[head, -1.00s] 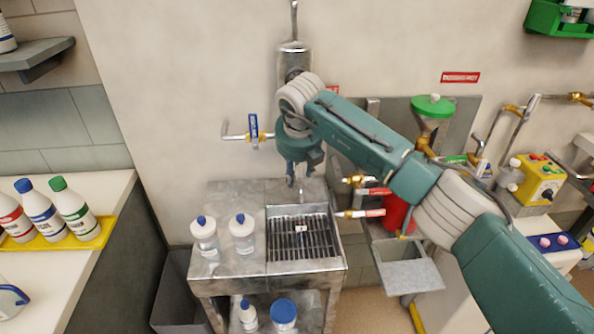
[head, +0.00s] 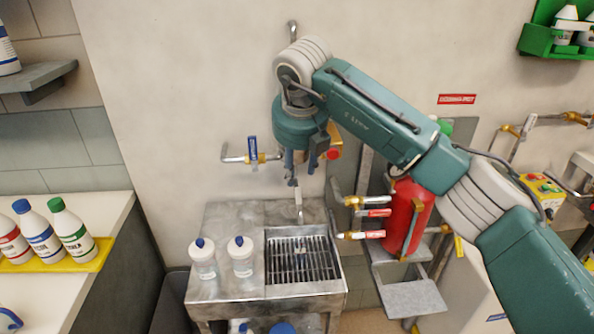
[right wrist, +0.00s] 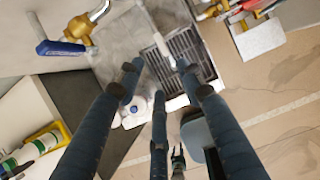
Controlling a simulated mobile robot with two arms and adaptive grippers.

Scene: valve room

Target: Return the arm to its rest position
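My right arm comes in from the right in the head view, and its teal gripper (head: 293,182) hangs fingers down in front of the wall, above the metal sink stand. In the right wrist view the dark fingers of the right gripper (right wrist: 160,80) are spread apart with nothing between them. The gripper looks open and empty, and I see no contact with the stand.
The metal stand (head: 235,293) has a grated basin (head: 302,260) and two white bottles (head: 202,258). A blue-handled valve (head: 252,152) is left of the gripper. A red cylinder (head: 408,215) and red-handled taps (head: 375,213) are right of it. Bottles line the left counter (head: 110,215).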

